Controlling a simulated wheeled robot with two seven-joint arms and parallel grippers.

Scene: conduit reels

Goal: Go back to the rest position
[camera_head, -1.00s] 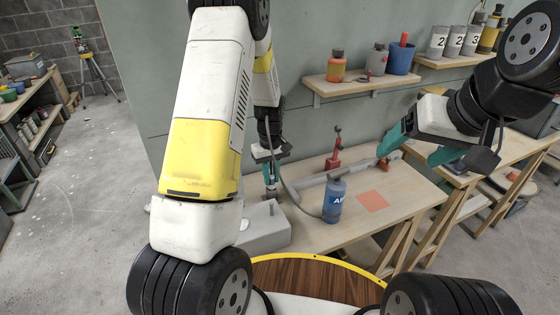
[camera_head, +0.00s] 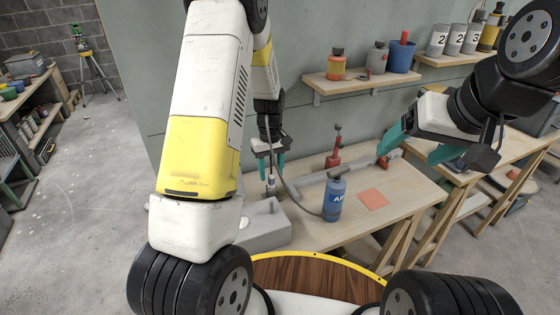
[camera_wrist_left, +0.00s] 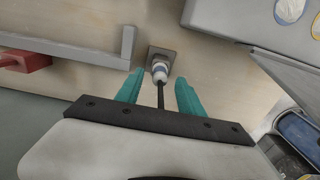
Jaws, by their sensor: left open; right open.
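My left gripper (camera_head: 268,164) is open over the workbench, its teal fingers pointing down. It also shows in the left wrist view (camera_wrist_left: 160,92). Below it a slim tool with a white collar and dark shaft (camera_wrist_left: 160,72) stands on a small square plate (camera_wrist_left: 155,54). The tool also shows in the head view (camera_head: 271,184). In the wrist view it appears between the fingers, with gaps on both sides. My right gripper (camera_head: 415,147) is open and empty, held in the air above the bench's right part.
On the bench (camera_head: 400,207) are a blue bottle (camera_head: 333,200), an orange square (camera_head: 373,199), a red tool (camera_head: 333,158), a grey bar (camera_head: 310,191) and a grey box (camera_head: 262,227). Shelves with containers line the wall behind. Open floor (camera_head: 80,200) lies left.

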